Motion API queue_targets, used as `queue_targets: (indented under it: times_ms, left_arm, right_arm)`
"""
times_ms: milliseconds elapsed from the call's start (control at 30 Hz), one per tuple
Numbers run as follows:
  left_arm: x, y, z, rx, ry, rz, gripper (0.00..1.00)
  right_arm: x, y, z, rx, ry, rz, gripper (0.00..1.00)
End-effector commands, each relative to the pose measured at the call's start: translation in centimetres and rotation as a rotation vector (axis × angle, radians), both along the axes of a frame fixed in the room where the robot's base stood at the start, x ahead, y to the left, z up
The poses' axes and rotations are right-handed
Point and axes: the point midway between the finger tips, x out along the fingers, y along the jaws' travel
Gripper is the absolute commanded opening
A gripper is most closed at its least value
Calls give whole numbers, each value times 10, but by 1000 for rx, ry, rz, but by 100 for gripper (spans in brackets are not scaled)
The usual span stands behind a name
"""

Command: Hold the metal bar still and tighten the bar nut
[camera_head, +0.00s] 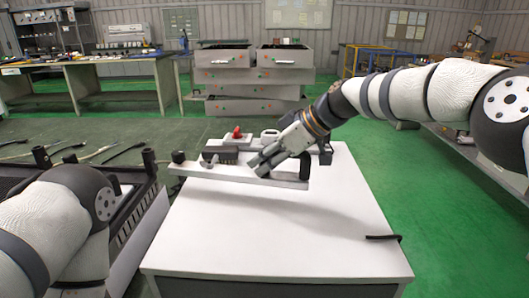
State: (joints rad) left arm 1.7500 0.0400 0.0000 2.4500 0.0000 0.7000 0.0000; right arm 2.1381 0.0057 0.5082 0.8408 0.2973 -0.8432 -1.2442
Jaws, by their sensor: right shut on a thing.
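The metal bar (215,173) is a long pale bar over the white table, running from the left edge of the tabletop to the right. My right gripper (262,166) reaches in from the upper right and is shut on the bar near its right part. A dark round knob (179,157) stands on the bar's left end; I cannot tell whether it is the bar nut. A dark upright piece (305,166) is at the bar's right end. My left arm shows at the lower left, but its gripper is not in view.
The white table (270,252) has a clear front, with a thin black rod (383,237) near its right edge. A red item (237,132) and a white container (270,135) stand at its back. A dark bin (130,215) adjoins it on the left. Drawers (252,77) stand behind.

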Motion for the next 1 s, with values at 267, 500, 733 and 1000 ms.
queue_targets:
  times_ms: [267, 500, 733, 1000]
  left_arm:
    - [0, 0, 0, 0, -1, 0, 0]
    - [0, 0, 0, 0, -1, 0, 0]
    - [0, 0, 0, 0, -1, 0, 0]
    - [0, 0, 0, 0, -1, 0, 0]
  right_arm:
    - [0, 0, -17, 1, -2, 0, 0]
    - [0, 0, -33, 2, -1, -1, 0]
    - [0, 0, -48, 2, -1, -1, 0]
    - [0, 0, -57, 1, -2, -1, 0]
